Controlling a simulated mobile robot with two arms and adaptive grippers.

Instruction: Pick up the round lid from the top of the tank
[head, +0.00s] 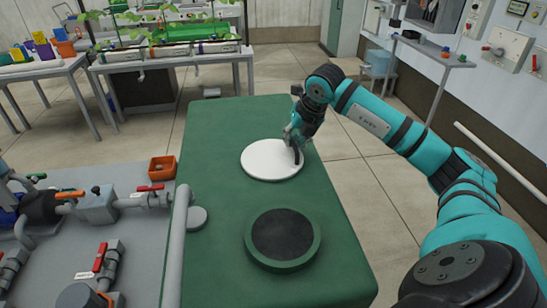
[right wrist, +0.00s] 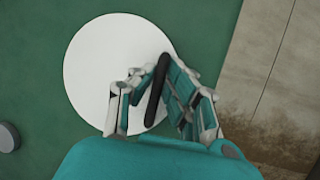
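A flat white round lid (head: 262,160) lies on the green tank top (head: 225,125). It also shows in the right wrist view (right wrist: 95,70). A dark bar (right wrist: 157,90), seemingly the lid's handle, stands near the lid's right side. My right gripper (head: 297,150) is low over that side. In the right wrist view its fingers (right wrist: 155,85) are apart with the bar between them. A gap shows on the left of the bar; the right finger is close to it, and contact cannot be told. My left gripper is not in view.
A round dark opening with a raised green rim (head: 283,238) is on the tank top nearer me. Grey pipes and valves (head: 100,205) and a small orange box (head: 162,168) are at left. A plant table (head: 180,60) stands behind. Open floor lies right of the tank.

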